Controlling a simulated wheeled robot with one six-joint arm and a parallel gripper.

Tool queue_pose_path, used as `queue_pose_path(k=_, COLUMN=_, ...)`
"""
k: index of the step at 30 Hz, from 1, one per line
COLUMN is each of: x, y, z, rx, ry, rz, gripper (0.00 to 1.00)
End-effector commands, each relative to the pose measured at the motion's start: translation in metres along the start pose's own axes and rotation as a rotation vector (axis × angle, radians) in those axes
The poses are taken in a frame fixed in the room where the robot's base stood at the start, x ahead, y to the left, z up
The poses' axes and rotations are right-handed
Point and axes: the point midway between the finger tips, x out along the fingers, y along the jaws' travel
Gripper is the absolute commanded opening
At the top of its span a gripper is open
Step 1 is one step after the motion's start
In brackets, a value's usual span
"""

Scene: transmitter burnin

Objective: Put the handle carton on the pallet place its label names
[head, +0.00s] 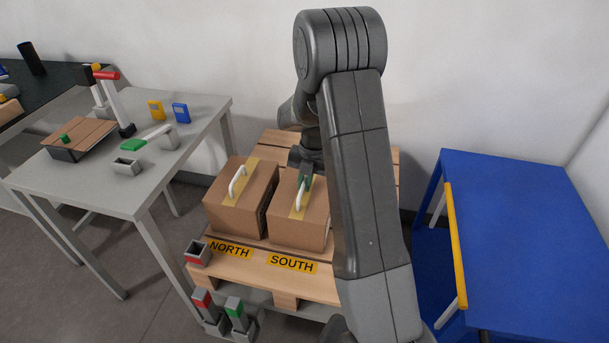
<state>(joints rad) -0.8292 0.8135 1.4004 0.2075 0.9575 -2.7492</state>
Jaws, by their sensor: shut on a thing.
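Two brown cartons with yellow tape and white handles are on the wooden pallet (325,286). The left carton (232,216) is behind the yellow NORTH marking (230,249). The right carton (296,231) is behind the yellow SOUTH marking (292,263). My gripper (304,182) is over the right carton, shut on its white handle (300,198). My arm hides the right side of that carton and part of the pallet. I cannot read any carton label, nor tell whether the right carton rests fully on the boards.
A grey table (85,180) at left holds a red-topped lever, small boxes and a wooden-topped block. Red and green-marked posts (220,315) stand at the pallet's front left. A blue table (530,240) with a yellow rail (456,245) stands at right. A wall closes the back.

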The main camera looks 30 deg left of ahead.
Motion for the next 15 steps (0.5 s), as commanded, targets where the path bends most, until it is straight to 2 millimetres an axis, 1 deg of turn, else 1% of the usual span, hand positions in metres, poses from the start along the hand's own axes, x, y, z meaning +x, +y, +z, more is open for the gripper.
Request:
queue_pose_path(k=2, x=-0.0024, y=0.0009, z=0.0010, rx=-0.001, ry=-0.005, rz=0.002, gripper=0.00)
queue_pose_path(k=8, x=-0.0012, y=0.0008, z=0.0012, rx=-0.001, ry=-0.005, rz=0.002, gripper=0.00)
queue_pose_path(k=9, x=0.0012, y=0.0000, z=0.0005, rx=0.000, ry=-0.001, rz=0.001, gripper=0.12)
queue_pose_path(k=11, x=0.0004, y=0.0001, z=0.0004, rx=0.000, ry=-0.002, rz=0.001, gripper=0.24)
queue_pose_path(k=12, x=0.0004, y=0.0001, z=0.0004, rx=0.000, ry=-0.002, rz=0.001, gripper=0.32)
queue_pose_path(k=15, x=0.0004, y=0.0001, z=0.0004, rx=0.000, ry=-0.002, rz=0.001, gripper=0.32)
